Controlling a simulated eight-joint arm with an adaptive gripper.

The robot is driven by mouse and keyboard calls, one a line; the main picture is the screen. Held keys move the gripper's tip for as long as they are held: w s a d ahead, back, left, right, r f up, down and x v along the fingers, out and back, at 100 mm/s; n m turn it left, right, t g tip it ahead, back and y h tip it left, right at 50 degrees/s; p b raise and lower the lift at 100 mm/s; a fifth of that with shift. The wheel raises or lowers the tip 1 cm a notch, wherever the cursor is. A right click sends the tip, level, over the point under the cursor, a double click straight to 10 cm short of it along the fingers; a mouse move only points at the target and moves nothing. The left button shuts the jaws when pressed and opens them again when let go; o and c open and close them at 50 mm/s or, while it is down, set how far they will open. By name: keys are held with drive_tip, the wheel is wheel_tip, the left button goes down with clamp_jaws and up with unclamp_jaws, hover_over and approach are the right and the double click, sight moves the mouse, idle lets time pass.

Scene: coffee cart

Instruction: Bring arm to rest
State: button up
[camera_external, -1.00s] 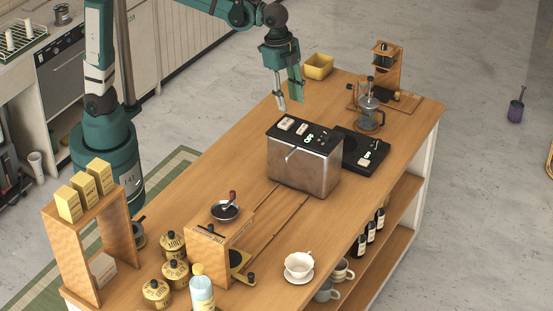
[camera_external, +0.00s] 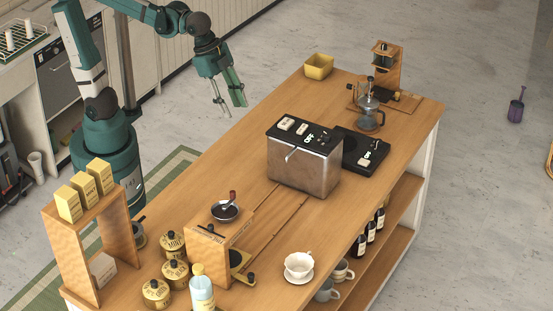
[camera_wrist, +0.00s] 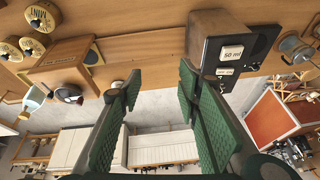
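My gripper (camera_external: 233,108) hangs in the air off the back left edge of the wooden cart (camera_external: 225,165), with its fingers pointing down. In the wrist view my gripper (camera_wrist: 158,85) has its two green fingers wide apart with nothing between them. My arm reaches out from its teal base at the left of the external view. The fingers touch nothing that I can see.
A steel machine (camera_external: 303,165) with a black top stands mid-cart, right of my gripper. A yellow bin (camera_external: 319,66) and a glass press (camera_external: 369,115) stand farther back. Canisters (camera_external: 175,273) and a white cup (camera_external: 299,264) are in front. Floor is clear below my gripper.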

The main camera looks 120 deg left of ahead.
drive_tip(key=s+d+f+t+b, duration=0.1)
drive_tip(key=s+d+f, duration=0.2)
drive_tip(key=s+f, duration=0.2)
drive_tip(key=s+d+f+n+t+b, duration=0.1)
drive_tip(key=s+d+f, duration=0.3)
drive_tip(key=s, duration=0.6)
drive_tip(key=shift+s+f+t+h, duration=0.3)
drive_tip(key=shift+s+f+t, duration=0.1)
drive_tip(key=shift+f, duration=0.45)
drive_tip(key=shift+c, duration=0.5)
